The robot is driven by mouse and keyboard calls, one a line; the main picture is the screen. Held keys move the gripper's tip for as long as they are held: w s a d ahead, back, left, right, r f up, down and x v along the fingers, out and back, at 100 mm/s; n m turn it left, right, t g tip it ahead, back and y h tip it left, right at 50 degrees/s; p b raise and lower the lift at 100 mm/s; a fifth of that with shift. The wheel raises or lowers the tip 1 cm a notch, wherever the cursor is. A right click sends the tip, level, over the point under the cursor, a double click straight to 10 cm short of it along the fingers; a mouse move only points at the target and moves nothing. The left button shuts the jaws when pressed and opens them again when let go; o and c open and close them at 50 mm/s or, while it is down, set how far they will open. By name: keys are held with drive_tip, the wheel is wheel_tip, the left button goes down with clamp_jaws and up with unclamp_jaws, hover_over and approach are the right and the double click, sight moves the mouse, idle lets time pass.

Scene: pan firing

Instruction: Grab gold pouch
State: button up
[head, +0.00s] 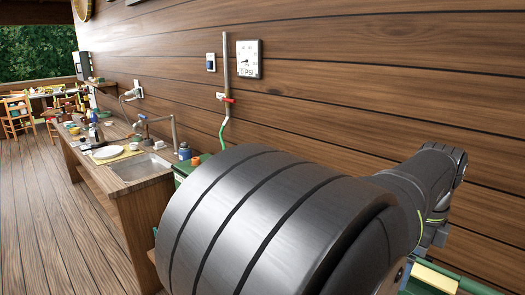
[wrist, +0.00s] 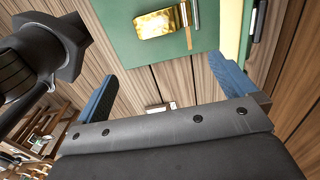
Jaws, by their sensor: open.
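The gold pouch (wrist: 156,22), shiny and crumpled, lies on a dark green surface (wrist: 118,18) at the top of the wrist view. My gripper (wrist: 163,70) is open, with its two blue fingers wide apart and nothing between them. The pouch shows beyond the fingertips and apart from them, near the middle of the gap from left to right. In the head view I cannot see the pouch or the fingers; my large dark arm fills the lower right.
Beside the pouch are a metallic item (wrist: 184,14) and a thin brown stick (wrist: 188,38). A pale yellow strip (wrist: 231,28) lies to the right. In the head view, a wooden counter with a sink (head: 138,167) runs along the plank wall, with open floor to its left.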

drive_tip(key=shift+c, duration=0.2)
drive_tip(key=c, duration=0.4)
drive_tip(key=f+n, duration=1.8)
drive_tip(key=shift+s+f, duration=0.1)
drive_tip(key=shift+s, duration=0.2)
drive_tip(key=shift+a+f, duration=0.2)
drive_tip(key=shift+f, duration=2.45)
